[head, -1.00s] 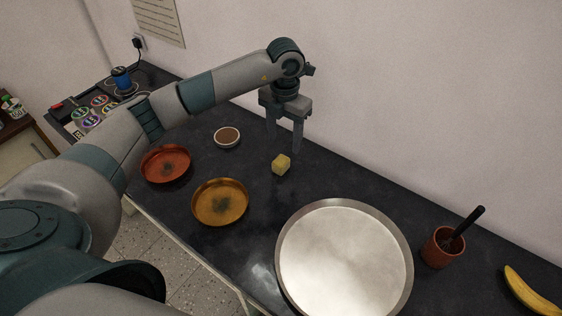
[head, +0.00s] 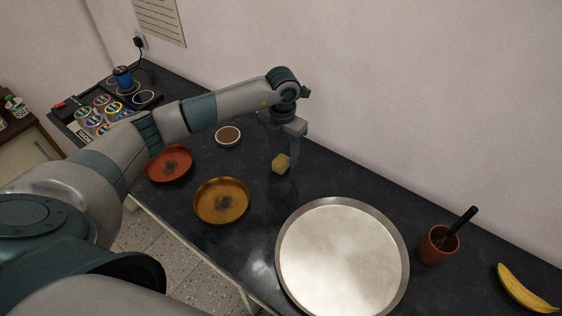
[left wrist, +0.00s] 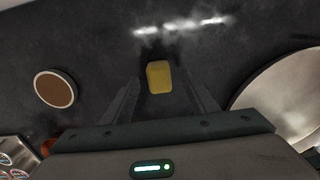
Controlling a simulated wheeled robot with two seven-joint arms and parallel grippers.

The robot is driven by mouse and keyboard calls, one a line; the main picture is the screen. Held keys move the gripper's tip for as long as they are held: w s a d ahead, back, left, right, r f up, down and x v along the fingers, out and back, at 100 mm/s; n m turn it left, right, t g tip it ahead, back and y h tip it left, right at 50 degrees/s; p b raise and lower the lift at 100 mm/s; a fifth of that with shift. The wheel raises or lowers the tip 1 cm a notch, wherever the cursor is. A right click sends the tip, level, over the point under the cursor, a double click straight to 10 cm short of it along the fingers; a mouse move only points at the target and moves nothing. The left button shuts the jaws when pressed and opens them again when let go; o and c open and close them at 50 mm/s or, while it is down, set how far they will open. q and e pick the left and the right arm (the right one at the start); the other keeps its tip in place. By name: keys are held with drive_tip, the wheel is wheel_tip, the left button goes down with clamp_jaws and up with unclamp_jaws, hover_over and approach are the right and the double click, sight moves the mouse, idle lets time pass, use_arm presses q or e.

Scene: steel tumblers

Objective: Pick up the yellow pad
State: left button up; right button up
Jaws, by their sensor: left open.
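The yellow pad (head: 280,163) is a small block on the dark counter, near the wall side. It also shows in the left wrist view (left wrist: 159,77), between the two fingers in the picture. My left gripper (head: 289,158) is open and points down at the pad, with a finger just right of it in the head view. It also shows in the left wrist view (left wrist: 160,85), with a gap on each side of the pad. I cannot tell the height left between fingertips and counter. My right gripper is not in view.
A small brown-filled bowl (head: 228,136), a red dish (head: 170,164) and an amber dish (head: 222,201) lie left of the pad. A large steel tray (head: 342,255) lies to the right, then a red cup (head: 438,246) with a dark-handled tool and a banana (head: 526,288).

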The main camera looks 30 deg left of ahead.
sight(281, 159)
use_arm(q)
drive_tip(key=shift+s+a+f+p, duration=0.15)
drive_tip(key=shift+f+p, duration=0.35)
drive_tip(key=shift+f, duration=1.2)
drive_tip(key=c, duration=1.1)
